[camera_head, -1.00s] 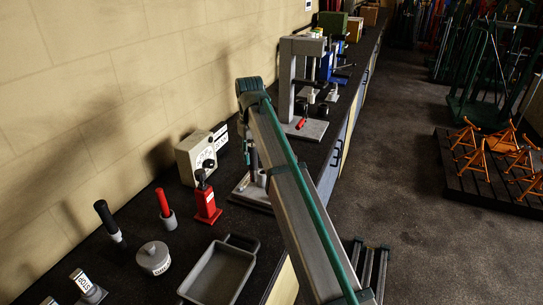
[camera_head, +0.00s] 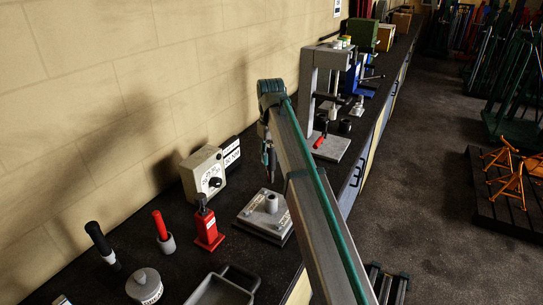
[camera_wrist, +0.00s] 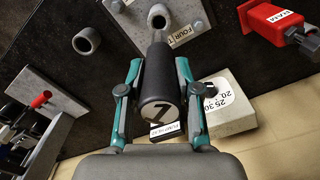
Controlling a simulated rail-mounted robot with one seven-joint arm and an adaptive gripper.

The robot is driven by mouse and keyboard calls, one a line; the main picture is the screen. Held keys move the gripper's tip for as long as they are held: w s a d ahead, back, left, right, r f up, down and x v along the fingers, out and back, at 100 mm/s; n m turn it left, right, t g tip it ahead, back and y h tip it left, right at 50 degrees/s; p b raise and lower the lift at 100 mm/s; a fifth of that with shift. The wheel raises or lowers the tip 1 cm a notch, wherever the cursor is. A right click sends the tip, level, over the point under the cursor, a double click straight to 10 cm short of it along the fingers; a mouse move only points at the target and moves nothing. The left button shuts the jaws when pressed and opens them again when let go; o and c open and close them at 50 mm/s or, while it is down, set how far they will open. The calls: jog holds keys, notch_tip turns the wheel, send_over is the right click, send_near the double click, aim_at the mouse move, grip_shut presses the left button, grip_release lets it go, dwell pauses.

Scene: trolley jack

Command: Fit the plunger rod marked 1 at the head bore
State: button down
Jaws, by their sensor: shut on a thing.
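My gripper (camera_wrist: 158,76) is shut on a black-handled rod (camera_wrist: 159,95), whose round white end mark looks like a 1 or a 7. The rod's thin grey end points toward a raised round collar (camera_wrist: 158,13) on a grey plate (camera_wrist: 196,12) in the wrist view. I cannot tell whether the tip touches the collar or is above it. In the head view the plate (camera_head: 249,215) lies on the bench with its collar (camera_head: 271,203) standing up. My gripper (camera_head: 268,160) hangs above and behind it there, partly hidden by my arm.
A red bottle jack (camera_head: 208,230) and a gauge box (camera_head: 203,174) stand left of the plate. A grey press (camera_head: 311,90) stands beyond my arm. Black- and red-handled rods (camera_head: 160,226) stand at left near a grey tray (camera_head: 222,292). A loose grey ring (camera_wrist: 87,40) shows in the wrist view.

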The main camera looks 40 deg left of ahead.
aim_at(271, 169)
jog(key=shift+f, duration=0.1)
jog(key=shift+w+f+b, duration=0.1)
jog(key=shift+f+b, duration=0.7)
jog(key=shift+f, duration=2)
notch_tip(271, 169, down, 7)
jog(key=b, duration=0.1)
jog(key=shift+r, duration=0.15)
dwell(2.9)
jog(key=c, duration=0.7)
grip_release()
notch_tip(271, 169, up, 12)
jog(key=shift+r, duration=0.1)
